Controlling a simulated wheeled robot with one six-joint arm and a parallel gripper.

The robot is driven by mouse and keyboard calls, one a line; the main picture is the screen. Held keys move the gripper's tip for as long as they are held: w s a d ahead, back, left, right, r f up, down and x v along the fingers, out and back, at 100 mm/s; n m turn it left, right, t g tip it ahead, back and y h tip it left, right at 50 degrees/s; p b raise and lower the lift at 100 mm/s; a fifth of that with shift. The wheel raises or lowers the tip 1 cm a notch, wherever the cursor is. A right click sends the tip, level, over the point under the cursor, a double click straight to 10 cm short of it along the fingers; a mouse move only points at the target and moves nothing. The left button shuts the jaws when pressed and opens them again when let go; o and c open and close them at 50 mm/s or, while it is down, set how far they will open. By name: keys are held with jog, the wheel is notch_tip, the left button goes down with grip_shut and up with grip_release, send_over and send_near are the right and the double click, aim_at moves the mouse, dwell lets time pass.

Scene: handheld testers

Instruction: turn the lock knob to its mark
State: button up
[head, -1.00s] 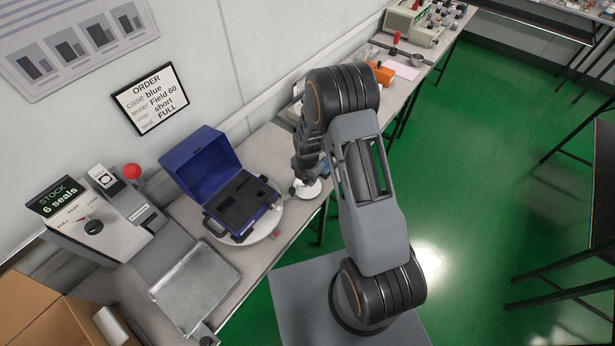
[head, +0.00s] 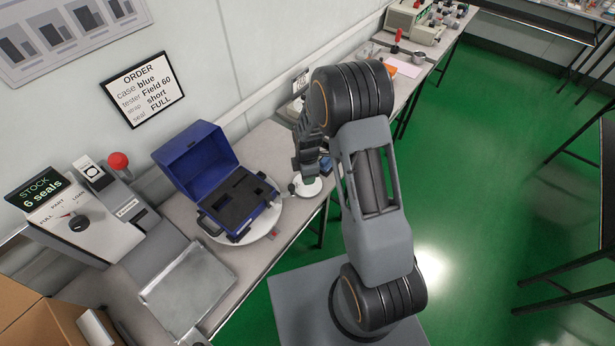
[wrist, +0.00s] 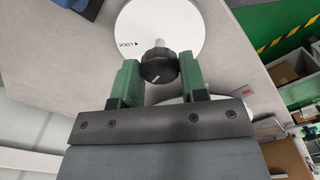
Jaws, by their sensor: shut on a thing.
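The LOCK mark (wrist: 128,45), black lettering with a small arrow, is printed on the plate left of the knob. The pointer line is not at the mark. My gripper (wrist: 160,80) has its green fingers on either side of the knob and is shut on it. In the head view the white plate (head: 309,187) is at the bench edge, and my arm partly hides the gripper there.
An open blue case (head: 235,205) on a white turntable stands left of the plate. A seal dispenser (head: 85,225) with its own black selector knob and a metal tray (head: 187,285) are further left. An order sign (head: 143,90) hangs on the wall.

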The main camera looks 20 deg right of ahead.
jog(key=m+b, duration=0.2)
jog(key=m, duration=0.3)
jog(key=shift+m, duration=0.3)
jog(key=shift+m+b, duration=0.85)
jog(key=shift+m, duration=1.45)
jog(key=shift+w, duration=0.1)
jog(key=o, duration=0.9)
notch_tip(320, 180, up, 14)
jog(key=shift+f, duration=0.1)
